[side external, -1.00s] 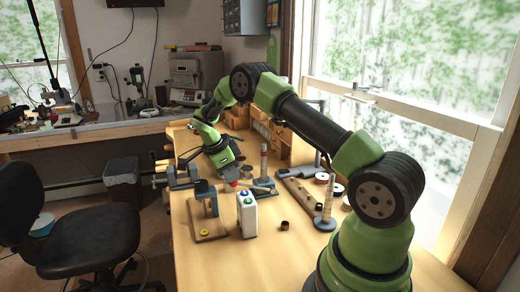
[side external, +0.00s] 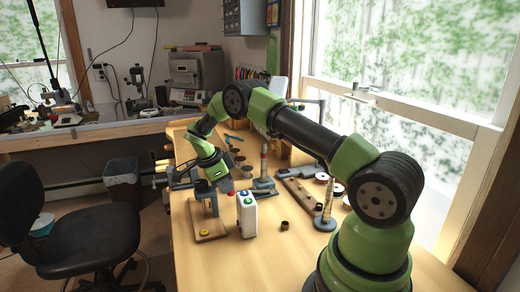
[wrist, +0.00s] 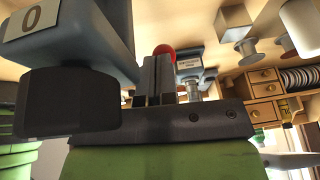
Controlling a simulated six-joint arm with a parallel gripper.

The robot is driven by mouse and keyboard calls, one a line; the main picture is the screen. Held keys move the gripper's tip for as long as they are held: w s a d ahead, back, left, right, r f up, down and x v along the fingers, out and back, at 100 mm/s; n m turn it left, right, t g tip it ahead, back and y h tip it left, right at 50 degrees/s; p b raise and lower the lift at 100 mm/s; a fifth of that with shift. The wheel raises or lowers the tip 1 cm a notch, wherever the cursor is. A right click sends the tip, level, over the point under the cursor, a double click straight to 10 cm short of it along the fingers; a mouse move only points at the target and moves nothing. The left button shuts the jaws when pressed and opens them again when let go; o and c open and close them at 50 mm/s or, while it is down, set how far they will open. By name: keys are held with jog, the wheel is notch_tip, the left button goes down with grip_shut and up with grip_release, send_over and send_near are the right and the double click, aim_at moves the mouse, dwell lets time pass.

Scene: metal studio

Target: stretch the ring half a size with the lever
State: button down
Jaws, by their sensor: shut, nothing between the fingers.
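The stretcher (side external: 263,184) has a grey base and an upright tapered post, right of my gripper in the side view. Its labelled grey body also shows in the wrist view (wrist: 188,60). A red ball (side external: 232,193), which looks like the lever's knob, is at my gripper's tip; it also shows just beyond the fingers in the wrist view (wrist: 164,50). My gripper (side external: 229,189) points down and is shut with nothing between the fingers. In the wrist view the closed fingers (wrist: 155,72) partly cover the ball; contact is unclear. I cannot make out a ring on the post.
The bench front is fairly clear.

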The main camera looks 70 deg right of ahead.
jog(key=v, duration=0.8)
jog(key=a+v, duration=0.1)
jog(key=v, duration=0.3)
jog(key=shift+w+a+r, duration=0.1)
jog(key=shift+w+a, duration=0.05)
jog(key=shift+a, duration=0.05)
jog(key=s+d+r+n+t+y, duration=0.2)
jog(key=s+d+n+t+y, duration=0.45)
jog(key=n, duration=1.15)
jog(key=shift+g+h, duration=0.75)
jog(key=x, duration=0.4)
jog(key=d+x, duration=0.1)
jog(key=x, duration=0.3)
jog(key=d+x, duration=0.1)
jog(key=x, duration=0.4)
jog(key=shift+s+f, duration=0.15)
jog(key=shift+s, duration=0.1)
